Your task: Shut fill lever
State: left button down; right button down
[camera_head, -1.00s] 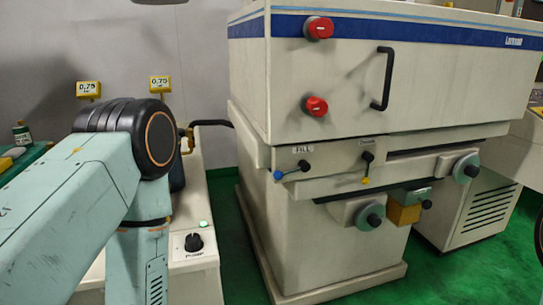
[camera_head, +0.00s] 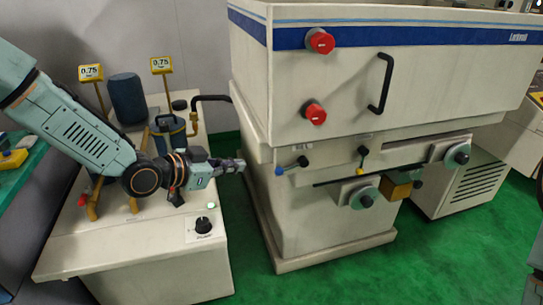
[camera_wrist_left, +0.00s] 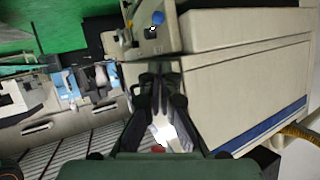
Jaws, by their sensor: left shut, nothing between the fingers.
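The fill lever (camera_head: 292,166) is a short dark lever with a blue tip on the front panel of the large cream machine (camera_head: 300,220). It slants slightly down to the left, with its blue tip at the left end. A blue knob (camera_wrist_left: 158,17), which looks like its tip, shows at the top of the left wrist view. My left gripper (camera_head: 240,165) is shut and empty, left of the lever and apart from it. Its closed fingers (camera_wrist_left: 157,72) also show in the left wrist view. My right gripper is not in view.
A second lever (camera_head: 362,158) with a yellow tip hangs to the right. Red knobs (camera_head: 320,41) and a black handle (camera_head: 382,82) sit above. A cream pump unit (camera_head: 140,245) with pipes and yellow gauges (camera_head: 90,73) stands under my left arm. Green floor lies between.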

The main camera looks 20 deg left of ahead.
pick_arm(q)
jog(key=m, duration=0.2)
jog(key=m+h+b, duration=0.1)
jog(key=m+b, duration=0.1)
jog(key=m, duration=0.1)
send_near(286, 168)
jog(key=w+d, duration=0.2)
jog(key=w, duration=0.1)
jog(key=shift+w+f+g, duration=0.4)
jog(key=shift+f, duration=0.3)
jog(key=shift+s+d, duration=0.1)
jog(key=shift+d, duration=0.05)
jog(key=shift+b, duration=0.3)
